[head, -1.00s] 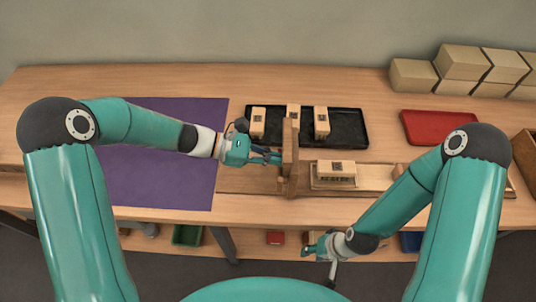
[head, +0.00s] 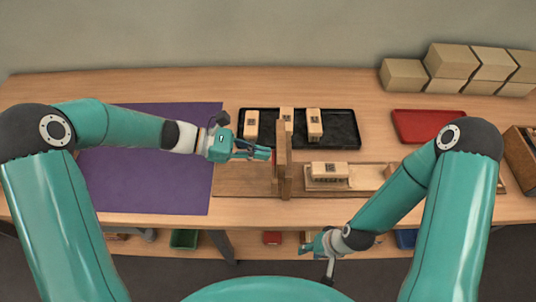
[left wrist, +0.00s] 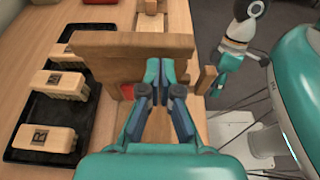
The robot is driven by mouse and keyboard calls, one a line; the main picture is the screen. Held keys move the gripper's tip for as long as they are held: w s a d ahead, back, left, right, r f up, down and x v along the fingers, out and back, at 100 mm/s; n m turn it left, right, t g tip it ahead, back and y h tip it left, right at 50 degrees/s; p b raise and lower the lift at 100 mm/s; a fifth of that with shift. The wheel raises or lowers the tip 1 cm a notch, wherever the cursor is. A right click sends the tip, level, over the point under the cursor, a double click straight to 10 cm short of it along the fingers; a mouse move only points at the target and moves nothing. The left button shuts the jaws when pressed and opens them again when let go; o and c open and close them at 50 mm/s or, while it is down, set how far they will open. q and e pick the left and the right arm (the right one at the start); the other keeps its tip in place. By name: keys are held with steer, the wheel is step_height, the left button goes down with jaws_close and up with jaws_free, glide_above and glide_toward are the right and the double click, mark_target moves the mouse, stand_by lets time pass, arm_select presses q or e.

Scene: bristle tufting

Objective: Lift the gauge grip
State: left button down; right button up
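A small red part (head: 273,156), which may be the gauge grip, shows at the left face of an upright wooden board (head: 284,162). It also shows in the left wrist view (left wrist: 127,91), beside my left fingers and low on the board. My left gripper (head: 268,152) points at this board, its tips close to it. In the left wrist view its two fingers (left wrist: 160,75) stand a narrow gap apart, with nothing visible between them. My right gripper (head: 308,248) hangs over the table's front edge, apart from everything; its opening is too small to judge.
A black tray (head: 345,141) with several bristle blocks lies behind the board. A brush block (head: 329,170) sits on a wooden fixture to its right. A purple mat (head: 150,187) lies clear at left. A red tray (head: 428,124) and stacked boxes (head: 404,75) stand at right.

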arm_select(q)
steer(key=f+p+v, duration=0.1)
steer(key=p+v, duration=0.1)
steer(key=v, duration=0.5)
steer(key=shift+s+a, duration=0.3)
steer(key=shift+a, duration=0.1)
